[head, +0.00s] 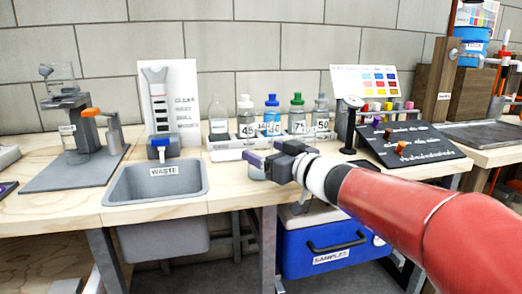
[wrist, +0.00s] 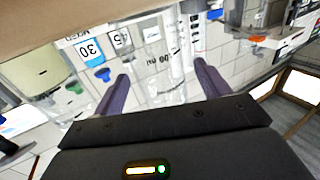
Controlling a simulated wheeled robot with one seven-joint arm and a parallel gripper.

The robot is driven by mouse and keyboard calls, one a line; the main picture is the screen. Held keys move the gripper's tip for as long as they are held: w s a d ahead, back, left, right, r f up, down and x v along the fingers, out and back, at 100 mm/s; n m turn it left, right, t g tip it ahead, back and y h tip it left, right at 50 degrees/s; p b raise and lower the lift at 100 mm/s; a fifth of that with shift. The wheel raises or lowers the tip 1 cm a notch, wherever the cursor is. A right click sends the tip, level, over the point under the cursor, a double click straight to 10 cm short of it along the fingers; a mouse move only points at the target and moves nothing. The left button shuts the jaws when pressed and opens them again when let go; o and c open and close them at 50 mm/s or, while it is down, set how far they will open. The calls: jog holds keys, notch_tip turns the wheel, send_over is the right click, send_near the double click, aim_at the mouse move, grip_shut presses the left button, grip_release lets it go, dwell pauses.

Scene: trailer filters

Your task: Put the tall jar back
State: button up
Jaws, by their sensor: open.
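A clear jar with printed volume marks (wrist: 158,85) shows between my finger tips in the wrist view; it looks like the tall jar. In the head view, part of a clear glass vessel (head: 257,174) shows just below my gripper (head: 254,154), mostly hidden by it. My gripper also shows in the wrist view (wrist: 161,72), its purple fingers spread apart on either side of the jar. I cannot tell whether a finger touches it.
A white rack (head: 225,141) holds several numbered bottles behind my gripper. A grey waste sink (head: 155,188) is to the left. A black sloped board (head: 412,146) and a round-headed stand (head: 349,125) are to the right. A blue samples cooler (head: 330,245) sits below the counter.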

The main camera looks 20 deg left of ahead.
jog(key=s+d+f+m+t+h, duration=0.2)
jog(key=s+d+m+t+h, duration=0.3)
jog(key=d, duration=0.8)
jog(key=s+d+f+m+h, duration=0.1)
jog(key=d+m+h, duration=0.45)
jog(key=d, duration=0.75)
jog(key=s+d+f+g+h, duration=0.2)
jog(key=s+d+f+g, duration=0.1)
jog(key=s+f, duration=0.5)
jog(key=s+d+f+g+h, duration=0.2)
jog(key=s+f+g, duration=0.4)
jog(key=s, duration=0.6)
notch_tip(320, 180, down, 2)
jog(key=shift+s+d+f+m+p, duration=0.25)
jog(key=shift+s+d+m+p, duration=0.1)
jog(key=shift+s+d+m, duration=0.15)
jog(key=shift+w+h, duration=0.1)
jog(key=shift+h, duration=0.15)
